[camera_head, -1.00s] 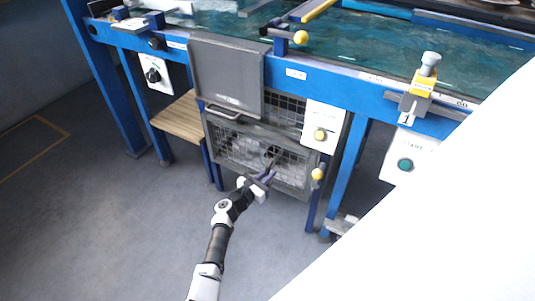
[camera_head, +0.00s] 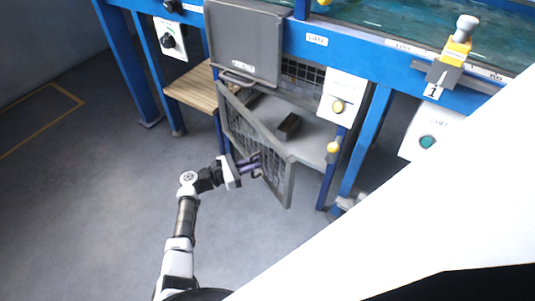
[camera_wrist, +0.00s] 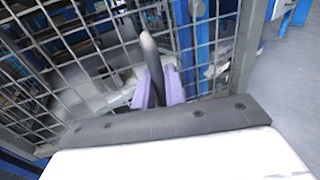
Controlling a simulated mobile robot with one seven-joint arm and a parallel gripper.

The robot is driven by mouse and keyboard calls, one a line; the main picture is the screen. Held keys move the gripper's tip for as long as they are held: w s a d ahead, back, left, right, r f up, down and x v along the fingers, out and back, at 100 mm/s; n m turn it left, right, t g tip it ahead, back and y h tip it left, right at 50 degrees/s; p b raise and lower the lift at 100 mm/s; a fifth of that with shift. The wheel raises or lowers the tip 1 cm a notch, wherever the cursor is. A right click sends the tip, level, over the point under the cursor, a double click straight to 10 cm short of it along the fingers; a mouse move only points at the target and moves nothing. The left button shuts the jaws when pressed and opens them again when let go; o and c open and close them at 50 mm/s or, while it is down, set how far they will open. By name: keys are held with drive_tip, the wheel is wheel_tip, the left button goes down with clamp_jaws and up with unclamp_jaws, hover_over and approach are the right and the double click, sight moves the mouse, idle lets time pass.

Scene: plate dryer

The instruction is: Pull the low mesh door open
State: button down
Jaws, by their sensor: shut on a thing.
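The low mesh door (camera_head: 284,183) stands partly open in the head view. Its left edge is at the cabinet and its right edge is swung out toward me. My gripper (camera_head: 250,165) is at the outer face of the door. In the wrist view, the purple fingers of my gripper (camera_wrist: 158,88) are shut on the dark door handle (camera_wrist: 149,48). The mesh and the grey door frame (camera_wrist: 246,45) fill much of that view. The fingertips are partly hidden by the handle.
Behind the door is a grey shelf (camera_head: 318,140) with a dark block (camera_head: 288,126) on it. A grey upper panel (camera_head: 243,42) hangs above. A wooden shelf (camera_head: 190,88) is at left. The floor (camera_head: 100,200) at left is clear.

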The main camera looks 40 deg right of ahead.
drive_tip(key=w+a+m+g+b, duration=0.1)
drive_tip(key=w+a+g+b, duration=0.1)
drive_tip(key=a+b, duration=0.3)
drive_tip(key=shift+a+y+b, duration=0.3)
drive_tip(key=shift+a, duration=0.7)
drive_tip(key=c, duration=1.5)
unclamp_jaws()
drive_tip(key=shift+c, duration=0.2)
drive_tip(key=b+v, duration=0.1)
drive_tip(key=v, duration=1.3)
